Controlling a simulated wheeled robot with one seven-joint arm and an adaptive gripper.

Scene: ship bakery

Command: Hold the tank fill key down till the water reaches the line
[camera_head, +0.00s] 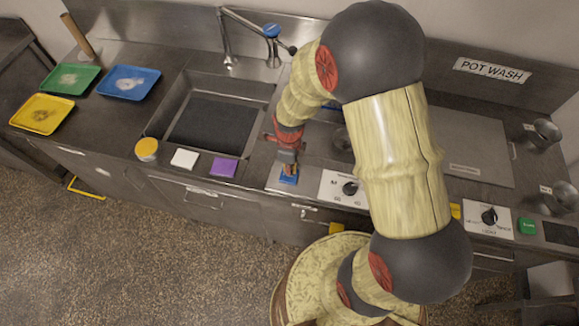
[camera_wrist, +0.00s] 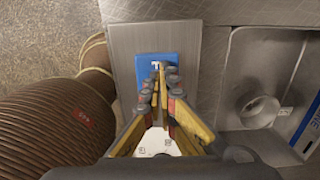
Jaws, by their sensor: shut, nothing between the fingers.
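A small blue key (camera_head: 288,180) with a white mark sits at the counter's front edge; it also shows in the wrist view (camera_wrist: 144,65). My gripper (camera_head: 288,168) is shut with nothing in it and points down at the key. In the wrist view its fingertips (camera_wrist: 158,70) overlap the key's face. I cannot tell whether they touch it or press it down. A grey basin (camera_wrist: 238,70) with a round fitting lies right of the key, perhaps the tank. I see no clear water level or line in it. My arm hides part of that area in the head view.
A dial panel (camera_head: 335,187) is right of the key. A purple block (camera_head: 223,167), a white block (camera_head: 184,158) and a yellow-lidded tub (camera_head: 147,149) stand left, before the sink (camera_head: 165,115). A tap (camera_head: 226,45) rises behind. Coloured trays lie far left.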

